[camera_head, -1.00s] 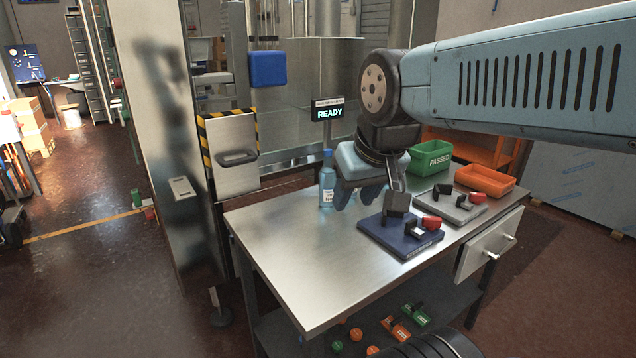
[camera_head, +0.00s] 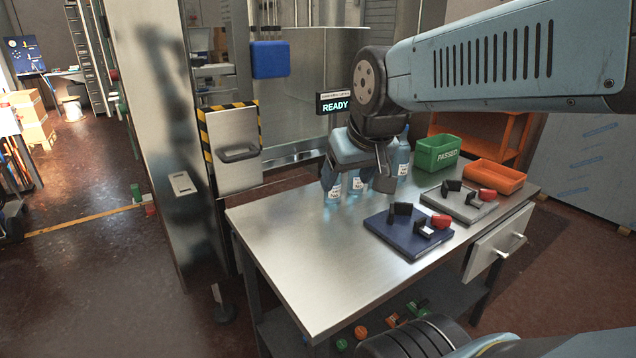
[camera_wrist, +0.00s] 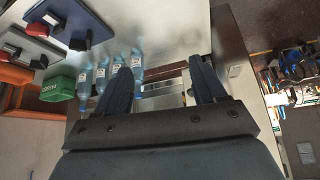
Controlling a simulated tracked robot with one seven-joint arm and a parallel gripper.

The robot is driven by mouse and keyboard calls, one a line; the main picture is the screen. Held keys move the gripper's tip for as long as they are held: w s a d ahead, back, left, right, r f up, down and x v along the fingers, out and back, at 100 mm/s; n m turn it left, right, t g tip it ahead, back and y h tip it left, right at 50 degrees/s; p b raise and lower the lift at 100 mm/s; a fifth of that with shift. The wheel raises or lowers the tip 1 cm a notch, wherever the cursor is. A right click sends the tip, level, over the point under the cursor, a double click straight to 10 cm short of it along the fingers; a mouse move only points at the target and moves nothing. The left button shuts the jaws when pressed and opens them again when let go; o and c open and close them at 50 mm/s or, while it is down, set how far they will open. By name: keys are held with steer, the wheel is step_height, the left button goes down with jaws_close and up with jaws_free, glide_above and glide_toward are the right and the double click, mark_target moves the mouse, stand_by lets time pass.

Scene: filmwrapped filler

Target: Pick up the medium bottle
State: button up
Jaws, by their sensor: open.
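Several clear blue bottles with white labels stand in a row at the far edge of the metal table. The head view shows a left bottle (camera_head: 333,191), a middle bottle (camera_head: 355,186) and a right bottle (camera_head: 402,160), partly hidden by my gripper. The wrist view shows the row too, with an end bottle (camera_wrist: 137,68) just inside the left finger and the others (camera_wrist: 84,86) outside it. I cannot tell which is the medium one. My gripper (camera_head: 357,184) is open and empty, in front of the bottles in the head view. Its fingers (camera_wrist: 161,82) point toward the table's far side.
The table (camera_head: 290,245) is clear at front left. A dark blue board (camera_head: 395,242) and a grey board (camera_head: 455,208) carry black and red parts. A green PASSED bin (camera_head: 436,153) and an orange tray (camera_head: 494,177) stand at the back right. A READY sign (camera_head: 335,104) stands behind.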

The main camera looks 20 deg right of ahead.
steer(key=o, duration=0.4)
steer(key=w+d+f, duration=0.1)
steer(key=w, duration=0.3)
steer(key=w+d+f+t, duration=0.1)
steer(key=w, duration=0.2)
steer(key=w+d+f+t+h, duration=0.1)
steer(key=w+d, duration=0.1)
steer(key=w, duration=0.2)
steer(key=shift+w+d+f, duration=0.1)
steer(key=shift+w+f, duration=0.05)
steer(key=shift+w, duration=0.15)
steer(key=shift+c, duration=0.2)
steer(key=w+d+f+t, duration=0.3)
steer(key=w+d+f, duration=0.15)
steer(key=w, duration=0.25)
steer(key=w+d+f+t, duration=0.35)
steer(key=w+f, duration=0.25)
steer(key=w, duration=0.2)
steer(key=d+f+t, duration=0.3)
steer(key=f, duration=0.4)
steer(key=w, duration=1.3)
steer(key=shift+w+r+y, duration=0.2)
steer(key=shift+r+y, duration=0.1)
steer(key=shift+y, duration=0.1)
